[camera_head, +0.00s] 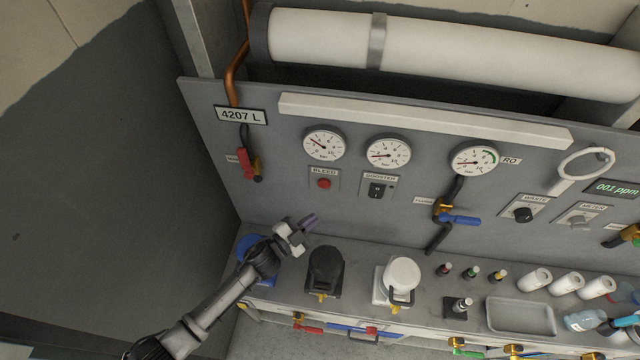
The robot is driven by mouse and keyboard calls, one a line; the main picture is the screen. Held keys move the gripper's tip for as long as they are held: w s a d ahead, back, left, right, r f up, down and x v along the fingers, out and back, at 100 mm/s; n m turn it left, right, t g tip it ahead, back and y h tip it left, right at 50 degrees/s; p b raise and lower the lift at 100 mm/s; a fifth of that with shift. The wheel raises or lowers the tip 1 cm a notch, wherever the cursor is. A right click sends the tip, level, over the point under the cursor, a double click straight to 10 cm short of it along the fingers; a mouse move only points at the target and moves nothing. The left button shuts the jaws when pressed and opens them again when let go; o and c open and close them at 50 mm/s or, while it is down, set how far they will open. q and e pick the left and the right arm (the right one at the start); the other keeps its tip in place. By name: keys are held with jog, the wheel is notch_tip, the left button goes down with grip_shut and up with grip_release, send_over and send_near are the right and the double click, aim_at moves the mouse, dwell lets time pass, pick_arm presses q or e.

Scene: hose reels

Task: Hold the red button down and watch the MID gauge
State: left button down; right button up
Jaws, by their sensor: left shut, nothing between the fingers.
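The red button (323,184) sits on the grey panel under a BLEED label. Three round gauges show above: a left gauge (324,145), a middle gauge (388,152) and a right gauge (474,160) with a green arc, marked RO. I cannot read a MID label on any of them. Each needle seems to point toward the left, low on its scale. My left gripper (309,221) is shut and empty, below and slightly left of the button in the picture, apart from it. My right gripper is out of view.
A black rocker switch (377,190) is right of the button; a red-handled valve (247,164) is left. A blue-handled valve (460,219) sticks out further right. Black (324,268) and white (402,276) lidded items, small bottles and a grey tray (521,317) stand on the counter.

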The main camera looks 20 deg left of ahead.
aim_at(324, 184)
pick_arm(q)
jog(key=d+r+h, duration=0.1)
jog(key=s+m+h, duration=0.1)
jog(key=h, duration=0.1)
jog(key=shift+s+d+r, duration=0.1)
jog(key=shift+d+r, duration=0.25)
jog(key=shift+d, duration=0.05)
jog(key=w+a+b, duration=0.2)
jog(key=w+b, duration=0.2)
jog(key=w, duration=0.4)
jog(key=shift+w, duration=0.35)
dwell(0.5)
